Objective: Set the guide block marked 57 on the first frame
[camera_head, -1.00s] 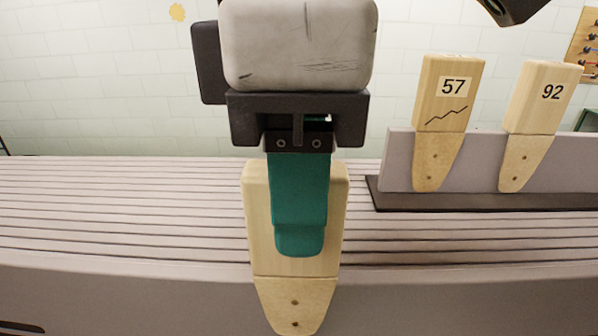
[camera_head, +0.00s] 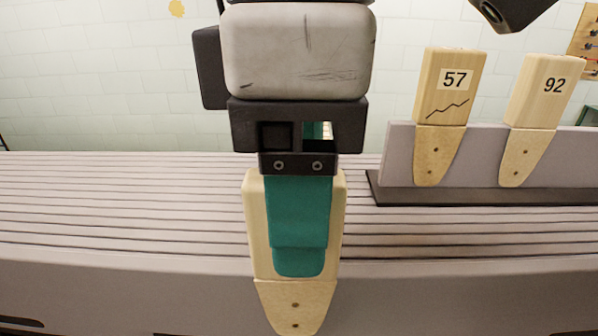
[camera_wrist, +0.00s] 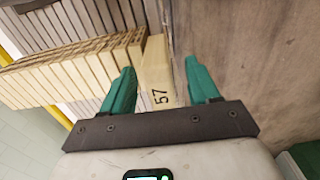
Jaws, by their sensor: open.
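A pale wooden guide block (camera_head: 253,235) with a tapered lower end stands at the front edge of the grey slatted frame (camera_head: 120,285) in the head view. In the wrist view a block marked 57 (camera_wrist: 157,80) lies between the two teal fingers, with a gap on each side. My gripper (camera_head: 300,262) is open, its near finger in front of the block in the head view and covering much of its face. The far finger is hidden there. Another block marked 57 (camera_head: 450,90), with a jagged line, stands on a rack at the right.
A block marked 92 (camera_head: 540,95) stands beside it on the grey rack (camera_head: 398,150). The wrist view shows a row of pale blocks (camera_wrist: 75,75) close to the left finger. Grey slats (camera_head: 120,200) left of my gripper are clear.

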